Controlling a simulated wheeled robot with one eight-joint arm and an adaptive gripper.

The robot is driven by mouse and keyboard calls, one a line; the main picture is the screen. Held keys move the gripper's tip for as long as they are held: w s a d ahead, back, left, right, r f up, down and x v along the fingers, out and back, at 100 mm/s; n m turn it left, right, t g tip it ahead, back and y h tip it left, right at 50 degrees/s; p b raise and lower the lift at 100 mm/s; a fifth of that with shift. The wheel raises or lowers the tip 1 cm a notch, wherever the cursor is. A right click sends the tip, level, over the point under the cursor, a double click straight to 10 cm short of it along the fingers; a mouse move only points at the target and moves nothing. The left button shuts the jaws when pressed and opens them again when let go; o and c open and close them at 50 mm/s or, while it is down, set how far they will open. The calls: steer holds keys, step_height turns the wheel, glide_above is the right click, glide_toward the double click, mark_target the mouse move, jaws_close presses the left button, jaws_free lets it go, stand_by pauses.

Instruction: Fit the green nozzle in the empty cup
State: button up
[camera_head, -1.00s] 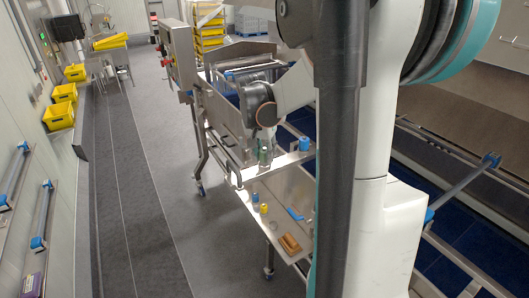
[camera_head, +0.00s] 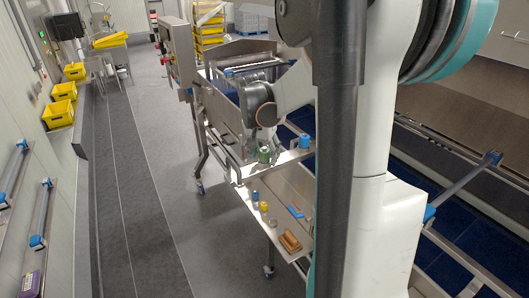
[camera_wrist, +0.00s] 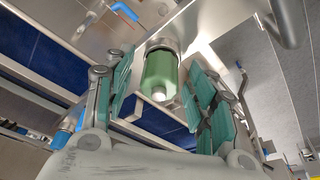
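The green nozzle (camera_head: 264,154) stands on the upper metal ledge, its lower part apparently seated in a metal cup. In the wrist view the green nozzle (camera_wrist: 160,78) lies between my finger pads, with a shiny metal cup (camera_wrist: 163,44) around its far end. My gripper (camera_wrist: 163,100) is open around the nozzle, with gaps on both sides. In the head view my gripper (camera_head: 258,148) is at the nozzle, partly covering it. A small grey cup (camera_head: 273,223), seemingly empty, stands on the lower tray; its inside is too small to tell.
A blue nozzle (camera_head: 305,142) stands right of the green one on the ledge. The lower tray (camera_head: 292,187) holds a blue piece (camera_head: 255,196), a yellow piece (camera_head: 264,206), a blue-handled tool (camera_head: 295,211) and a brown block (camera_head: 290,242). A metal frame is close behind my gripper.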

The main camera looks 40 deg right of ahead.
steer(key=v, duration=1.2)
steer(key=shift+s, duration=0.1)
stand_by(0.6)
